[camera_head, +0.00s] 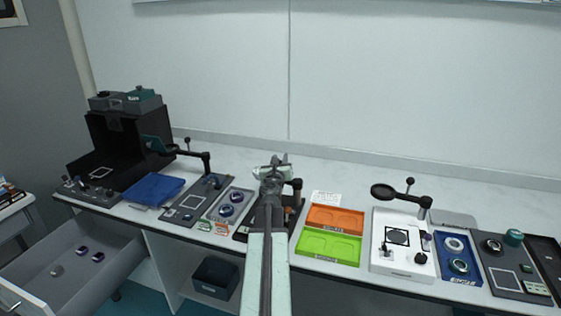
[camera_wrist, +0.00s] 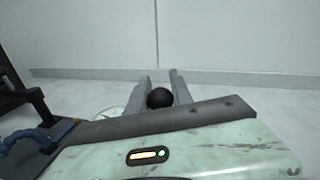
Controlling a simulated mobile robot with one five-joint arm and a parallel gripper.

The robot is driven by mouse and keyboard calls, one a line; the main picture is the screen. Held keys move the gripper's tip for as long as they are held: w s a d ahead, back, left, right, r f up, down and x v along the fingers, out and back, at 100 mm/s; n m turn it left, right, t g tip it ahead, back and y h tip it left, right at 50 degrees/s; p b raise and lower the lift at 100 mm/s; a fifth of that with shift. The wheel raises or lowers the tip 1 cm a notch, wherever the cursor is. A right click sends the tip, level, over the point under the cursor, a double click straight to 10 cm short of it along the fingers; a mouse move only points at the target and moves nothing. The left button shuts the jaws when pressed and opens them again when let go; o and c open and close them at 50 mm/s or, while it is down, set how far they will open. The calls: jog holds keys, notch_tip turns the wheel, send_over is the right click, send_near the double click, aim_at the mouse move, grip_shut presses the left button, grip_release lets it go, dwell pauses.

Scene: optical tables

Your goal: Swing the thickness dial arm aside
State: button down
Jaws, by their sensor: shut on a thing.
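My gripper (camera_head: 272,162) is above the middle station, near the back of the table. In the wrist view its two grey fingers (camera_wrist: 160,82) stand on either side of a black ball knob (camera_wrist: 159,97) and are shut on it. The knob looks like those on the other swing arms here, so I take it for the thickness dial arm's knob. The dark post (camera_head: 297,188) of the middle station shows just right of my gripper. My arm hides most of the dial arm and much of the station's dark base (camera_head: 241,233).
To the left stand a dark plate with another swing arm (camera_head: 205,158) and a blue tray (camera_head: 154,189). To the right are orange (camera_head: 335,208) and green (camera_head: 310,244) trays and a white station (camera_head: 388,270) with its own swing arm (camera_head: 395,191). A drawer (camera_head: 85,282) stands open, lower left.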

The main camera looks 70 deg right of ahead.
jog(key=c, duration=1.1)
grip_release()
jog(key=shift+w, duration=0.2)
jog(key=shift+c, duration=0.2)
jog(key=shift+s+d, duration=0.1)
jog(key=shift+s, duration=0.05)
